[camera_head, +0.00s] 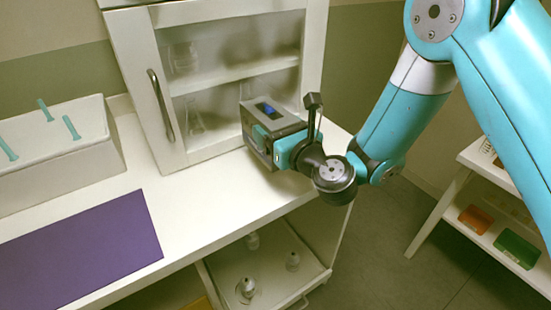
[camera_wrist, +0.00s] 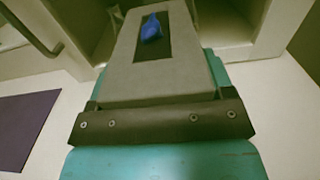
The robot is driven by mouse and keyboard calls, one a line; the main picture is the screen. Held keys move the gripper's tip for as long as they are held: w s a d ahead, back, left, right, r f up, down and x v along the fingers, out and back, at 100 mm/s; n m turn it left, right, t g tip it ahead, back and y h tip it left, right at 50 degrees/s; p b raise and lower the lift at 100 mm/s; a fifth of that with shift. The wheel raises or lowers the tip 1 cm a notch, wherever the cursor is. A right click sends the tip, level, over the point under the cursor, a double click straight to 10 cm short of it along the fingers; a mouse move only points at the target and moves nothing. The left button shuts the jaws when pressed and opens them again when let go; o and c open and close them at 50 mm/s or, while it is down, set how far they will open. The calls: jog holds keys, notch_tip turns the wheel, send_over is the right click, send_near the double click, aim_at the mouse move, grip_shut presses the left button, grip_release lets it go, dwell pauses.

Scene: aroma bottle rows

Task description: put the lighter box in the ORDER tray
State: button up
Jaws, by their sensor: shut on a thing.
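No lettering shows in either view, so I cannot tell which tray is the ORDER tray. No second box is in clear view to compare.
A white glass-door cabinet (camera_head: 222,12) with a dark handle stands on the counter (camera_head: 200,195). A purple mat (camera_head: 75,250) and a white bin with teal pegs (camera_head: 60,165) are at left. An open drawer (camera_head: 270,285) holds bottles. Orange (camera_head: 474,219) and green (camera_head: 517,249) trays sit right.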

jog(key=shift+f+b, duration=2.05)
jog(key=shift+f, duration=0.05)
jog(key=shift+f, duration=0.1)
